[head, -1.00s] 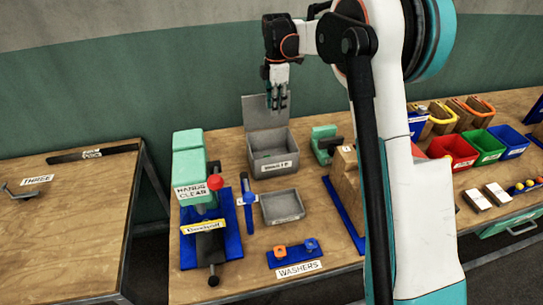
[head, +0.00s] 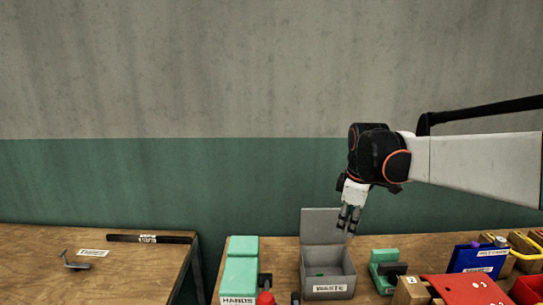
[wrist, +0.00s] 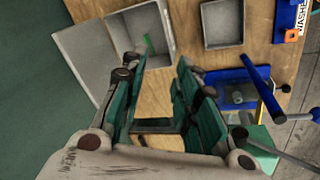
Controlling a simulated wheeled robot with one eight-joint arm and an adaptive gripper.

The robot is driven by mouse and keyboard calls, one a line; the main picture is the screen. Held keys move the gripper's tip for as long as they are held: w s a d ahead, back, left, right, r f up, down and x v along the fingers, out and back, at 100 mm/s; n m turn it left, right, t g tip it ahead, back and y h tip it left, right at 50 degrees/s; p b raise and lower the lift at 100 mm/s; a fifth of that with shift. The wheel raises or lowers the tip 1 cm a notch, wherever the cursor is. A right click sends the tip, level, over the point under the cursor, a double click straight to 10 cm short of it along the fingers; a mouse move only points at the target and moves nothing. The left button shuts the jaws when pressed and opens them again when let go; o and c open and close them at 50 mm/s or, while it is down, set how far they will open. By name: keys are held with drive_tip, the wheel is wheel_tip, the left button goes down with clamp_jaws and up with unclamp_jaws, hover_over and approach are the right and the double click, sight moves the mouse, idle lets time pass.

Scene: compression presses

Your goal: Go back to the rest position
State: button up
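My gripper (head: 348,220) hangs from the black wrist, fingers pointing down, beside the open lid of the grey waste bin (head: 328,286) in the head view. In the wrist view my gripper (wrist: 165,85) has its two green-padded fingers apart. Bare table shows between them and nothing is held. The waste bin also shows at the top of the wrist view (wrist: 166,24), with a small green piece (wrist: 148,45) inside. My white forearm reaches in from the right in the head view.
A green press (head: 242,270) stands left of the bin and a green device (head: 384,268) right of it. Coloured bins (head: 522,243) are at the far right. Another table (head: 130,270) is at left. The wall space above is clear.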

drive_tip(key=s+f+m+t+b, duration=0.1)
drive_tip(key=s+m, duration=0.5)
drive_tip(key=s, duration=0.7)
drive_tip(key=s+f+m+t+b, duration=0.2)
drive_tip(key=s+f+m, duration=0.4)
drive_tip(key=s, duration=0.7)
drive_tip(key=shift+s+a+f+t, duration=0.15)
drive_tip(key=shift+s+t, duration=0.15)
drive_tip(key=shift+t, duration=0.6)
